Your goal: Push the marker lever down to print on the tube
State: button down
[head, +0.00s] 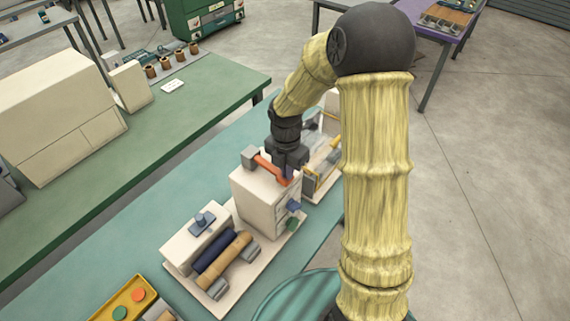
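An orange-red lever (268,167) lies across the top of a cream box-shaped machine (258,206) on the teal bench. A grey block (249,158) is at the lever's left end. My gripper (288,177) is directly above the machine's right side, at or very near the lever's right end. I cannot tell whether it touches the lever. Its fingers are small and dark, and I cannot tell if they are open or shut. A brown tube (230,256) lies beside a dark blue roller (212,254) on the unit in front. I see no tube clearly at the machine itself.
Blue and green knobs (293,215) stick out of the machine's right side. Another fixture with yellow parts (318,178) stands behind, partly hidden by my arm. A yellow button panel (126,306) is at the front left. A green table (185,105) stands to the left.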

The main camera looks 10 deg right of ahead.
jog(key=r+p, duration=0.1)
jog(key=r, duration=0.1)
jog(key=r+p, duration=0.2)
jog(key=shift+s+d+r, duration=0.2)
notch_tip(320, 180, up, 9)
jog(key=b, duration=0.2)
jog(key=shift+s+d+r, duration=0.2)
jog(key=shift+s+d, duration=0.15)
jog(key=shift+s, duration=0.1)
jog(key=s+d+f+m+t+b, duration=0.2)
jog(key=s+f+m+b, duration=0.3)
jog(key=m, duration=2.1)
jog(key=s+f, duration=0.5)
jog(key=s, duration=0.2)
jog(key=shift+t+b, duration=0.35)
jog(key=shift+t, duration=0.05)
